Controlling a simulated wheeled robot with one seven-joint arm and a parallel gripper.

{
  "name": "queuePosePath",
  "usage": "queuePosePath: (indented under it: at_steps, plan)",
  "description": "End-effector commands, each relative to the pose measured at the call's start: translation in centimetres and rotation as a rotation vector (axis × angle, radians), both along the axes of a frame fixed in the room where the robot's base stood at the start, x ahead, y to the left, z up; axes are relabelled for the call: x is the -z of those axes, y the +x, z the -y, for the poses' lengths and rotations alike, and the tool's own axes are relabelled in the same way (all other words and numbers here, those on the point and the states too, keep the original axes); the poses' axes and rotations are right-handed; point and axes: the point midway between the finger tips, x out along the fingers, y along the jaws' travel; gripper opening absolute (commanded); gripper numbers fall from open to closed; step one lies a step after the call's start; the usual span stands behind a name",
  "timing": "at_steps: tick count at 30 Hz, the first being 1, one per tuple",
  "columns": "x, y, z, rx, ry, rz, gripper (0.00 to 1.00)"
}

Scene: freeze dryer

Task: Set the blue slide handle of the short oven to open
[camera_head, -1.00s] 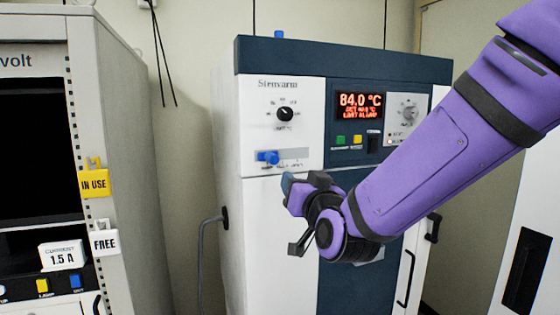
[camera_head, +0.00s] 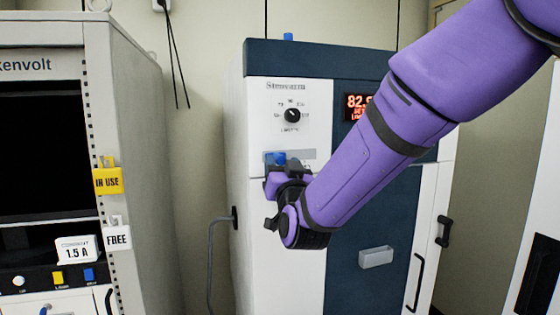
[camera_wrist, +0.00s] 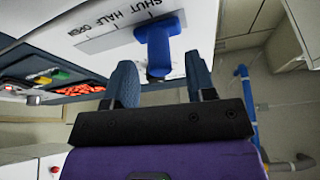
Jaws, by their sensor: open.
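The oven (camera_head: 300,215) is a white and dark blue cabinet with a dial and a red display. Its blue slide handle (camera_head: 276,158) sits at the left end of a grey slide plate (camera_head: 308,154) below the dial. In the wrist view the handle (camera_wrist: 157,42) is by the SHUT end of the printed SHUT, HALF, OPEN scale. My gripper (camera_wrist: 161,78) is open, with one finger on each side of the handle's lower end and gaps visible. In the head view my gripper (camera_head: 278,180) is just below the handle and partly hides it.
A grey cabinet (camera_head: 145,150) with IN USE (camera_head: 107,181) and FREE (camera_head: 116,238) tags stands at the left. A bent grey pipe (camera_head: 211,260) is beside the oven. My arm covers part of the display (camera_head: 355,106). A blue pipe (camera_wrist: 246,105) shows in the wrist view.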

Motion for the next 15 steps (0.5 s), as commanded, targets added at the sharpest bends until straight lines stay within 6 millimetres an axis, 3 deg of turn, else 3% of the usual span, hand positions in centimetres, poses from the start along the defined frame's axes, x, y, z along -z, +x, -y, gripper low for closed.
queuePosePath:
  at_steps: [6, 15]
  plan:
    - [-0.8, 1.9, -0.4, -0.001, 0.0, 0.0, 0.51]
    - [-0.9, 2.2, -0.5, 0.0, 0.0, -0.001, 0.51]
